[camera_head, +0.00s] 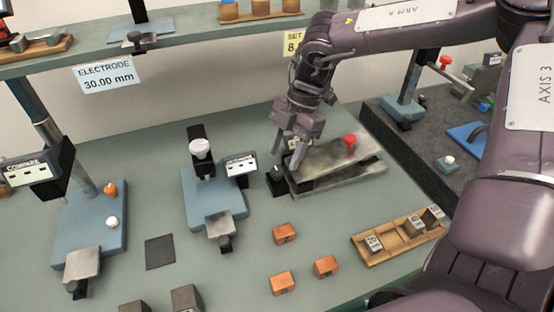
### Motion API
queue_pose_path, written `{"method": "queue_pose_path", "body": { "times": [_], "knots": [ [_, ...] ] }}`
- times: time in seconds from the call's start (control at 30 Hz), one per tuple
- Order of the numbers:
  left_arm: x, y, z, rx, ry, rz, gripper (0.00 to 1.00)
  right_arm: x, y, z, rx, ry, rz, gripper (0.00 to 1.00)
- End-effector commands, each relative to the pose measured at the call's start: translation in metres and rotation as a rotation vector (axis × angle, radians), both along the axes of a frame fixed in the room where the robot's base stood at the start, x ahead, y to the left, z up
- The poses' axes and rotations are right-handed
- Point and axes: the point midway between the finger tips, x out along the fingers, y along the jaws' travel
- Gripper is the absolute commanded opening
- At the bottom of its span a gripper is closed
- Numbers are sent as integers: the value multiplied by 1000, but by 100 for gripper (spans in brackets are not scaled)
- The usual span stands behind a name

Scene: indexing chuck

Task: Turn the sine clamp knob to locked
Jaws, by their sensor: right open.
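A grey sine plate (338,178) lies tilted on the green bench, right of centre. A red ball knob (350,141) stands on its upper side. A small black part (276,181) sits at the plate's left end; I cannot tell whether this or the red knob is the clamp knob, nor whether it is locked. My right gripper (287,155) points down, open and empty, over the plate's left end, left of the red knob. Its fingers overlap the plate's end in this view, so contact is unclear. My left gripper is out of view.
A blue-based gauge stand (213,197) with a small display is left of the plate. Several copper blocks (284,234) and a wooden tray (398,242) lie in front. A shelf (180,45) runs behind. A dark mat (160,252) lies at front left.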

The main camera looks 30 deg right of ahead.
Motion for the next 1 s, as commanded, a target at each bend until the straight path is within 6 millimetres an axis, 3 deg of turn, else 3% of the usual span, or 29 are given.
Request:
{"method": "queue_pose_path", "body": {
  "times": [0.23, 0.43, 0.6, 0.93, 1.0],
  "knots": [
    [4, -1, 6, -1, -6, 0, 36, -2, 12, -29, 1, 0, 0, 50],
    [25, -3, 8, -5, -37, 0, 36, -2, 14, -35, 0, -3, -1, 50],
    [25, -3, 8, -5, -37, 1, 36, -2, 14, -35, 0, -3, -1, 49],
    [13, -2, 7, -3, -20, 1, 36, -2, 14, -35, 0, -3, -1, 6],
    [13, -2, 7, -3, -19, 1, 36, -2, 14, -35, 1, -3, -2, 6]
  ]
}}
